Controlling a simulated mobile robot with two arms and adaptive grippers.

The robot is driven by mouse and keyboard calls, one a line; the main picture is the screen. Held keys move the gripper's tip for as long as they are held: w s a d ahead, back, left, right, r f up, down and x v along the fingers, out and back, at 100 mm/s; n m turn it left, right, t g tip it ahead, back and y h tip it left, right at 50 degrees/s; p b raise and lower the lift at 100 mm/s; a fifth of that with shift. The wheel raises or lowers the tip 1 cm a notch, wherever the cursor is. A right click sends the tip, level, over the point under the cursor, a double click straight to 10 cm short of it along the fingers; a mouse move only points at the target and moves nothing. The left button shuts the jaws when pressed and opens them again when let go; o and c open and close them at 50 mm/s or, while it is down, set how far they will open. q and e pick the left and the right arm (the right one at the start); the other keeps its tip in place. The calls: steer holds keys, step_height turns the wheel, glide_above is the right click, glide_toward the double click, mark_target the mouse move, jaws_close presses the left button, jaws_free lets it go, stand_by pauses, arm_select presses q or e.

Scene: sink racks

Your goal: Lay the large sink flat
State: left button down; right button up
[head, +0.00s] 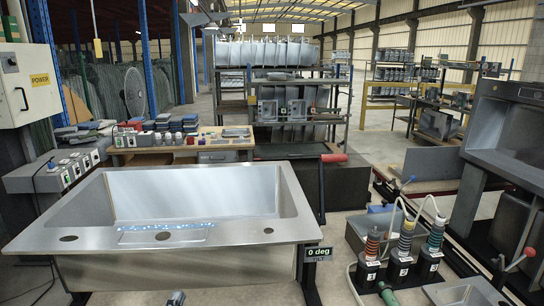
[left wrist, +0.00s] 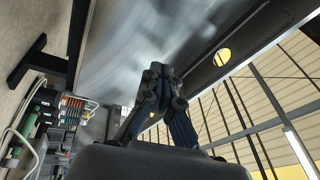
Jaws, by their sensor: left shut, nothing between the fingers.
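The large sink (head: 235,231) fills the left front of the head view. Its basin faces up, its rim looks level, and the small display (head: 318,254) at its right front corner reads "0 deg". My left gripper (head: 176,298) shows only as a small dark tip at the bottom edge, in front of the sink's front wall. In the left wrist view my left gripper (left wrist: 161,84) has its fingers together with nothing between them. The sink's grey metal (left wrist: 130,35) is behind the fingers there; whether they touch cannot be told. My right gripper is not in view.
Several numbered bottles (head: 404,250) with hoses stand right of the sink. A workbench (head: 180,145) with small boxes stands behind the sink, and a power box (head: 28,85) is at the left.

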arm_select(q)
steer(key=s+a+f+n+g+y, duration=0.2)
steer(key=s+f+n+g+y, duration=0.1)
steer(key=s+f+n+g, duration=0.8)
steer(key=s+d+f+n+g+h, duration=0.1)
steer(key=s+f+n+g, duration=0.15)
steer(key=s, duration=0.55)
steer(key=s+d+f+n+g, duration=0.1)
steer(key=s+f+g, duration=0.2)
steer(key=s, duration=0.5)
step_height(320, 180, down, 31)
steer(key=s+g+b, duration=0.2)
steer(key=b, duration=0.3)
steer(key=s+a+f+b, duration=0.1)
steer(key=s+f+b, duration=0.1)
steer(key=s+f, duration=0.6)
steer(key=s+a+f+b, duration=0.1)
steer(key=s+f+b, duration=0.2)
steer(key=s+f, duration=0.6)
step_height(320, 180, down, 5)
steer(key=shift+a+r+g, duration=0.1)
steer(key=shift+a+g, duration=0.15)
steer(key=shift+g, duration=0.2)
